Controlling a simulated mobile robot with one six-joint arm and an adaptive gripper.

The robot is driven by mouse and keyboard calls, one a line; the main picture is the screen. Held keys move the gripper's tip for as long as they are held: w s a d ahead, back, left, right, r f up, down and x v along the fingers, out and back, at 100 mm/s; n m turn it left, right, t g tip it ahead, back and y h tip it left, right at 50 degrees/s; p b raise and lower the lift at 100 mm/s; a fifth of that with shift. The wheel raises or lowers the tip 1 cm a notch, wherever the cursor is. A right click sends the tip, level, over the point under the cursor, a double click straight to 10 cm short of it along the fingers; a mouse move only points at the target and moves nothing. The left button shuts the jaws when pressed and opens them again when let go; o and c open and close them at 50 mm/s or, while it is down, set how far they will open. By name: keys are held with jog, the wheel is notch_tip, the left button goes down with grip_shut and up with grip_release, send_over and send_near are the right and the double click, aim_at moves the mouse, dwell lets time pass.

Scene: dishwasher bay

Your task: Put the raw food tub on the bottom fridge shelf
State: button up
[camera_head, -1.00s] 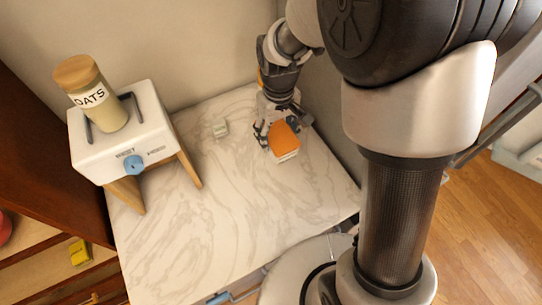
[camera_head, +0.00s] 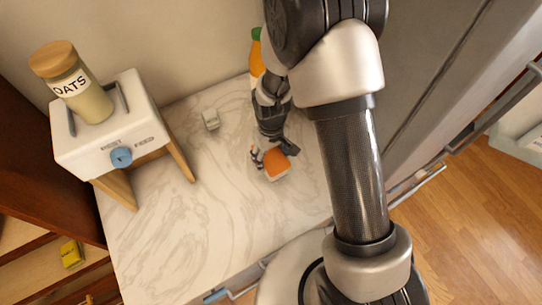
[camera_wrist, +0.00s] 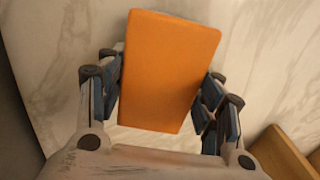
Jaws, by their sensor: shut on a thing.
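A tub with an orange lid (camera_head: 277,160) and pale sides is over the marble counter in the head view. My gripper (camera_head: 273,155) is shut on it, with fingers on two opposite sides. In the wrist view the orange lid (camera_wrist: 168,65) fills the space between the fingers of my gripper (camera_wrist: 160,88). I cannot tell whether the tub touches the counter or is lifted. No open fridge shelf shows; a tall grey front (camera_head: 425,75) stands at the right.
An oats jar (camera_head: 85,98) sits on a white device (camera_head: 105,145) with wooden legs, at left. The front of the marble counter (camera_head: 190,225) is clear.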

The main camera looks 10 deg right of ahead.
jog(key=shift+f, duration=0.15)
jog(key=o, duration=1.4)
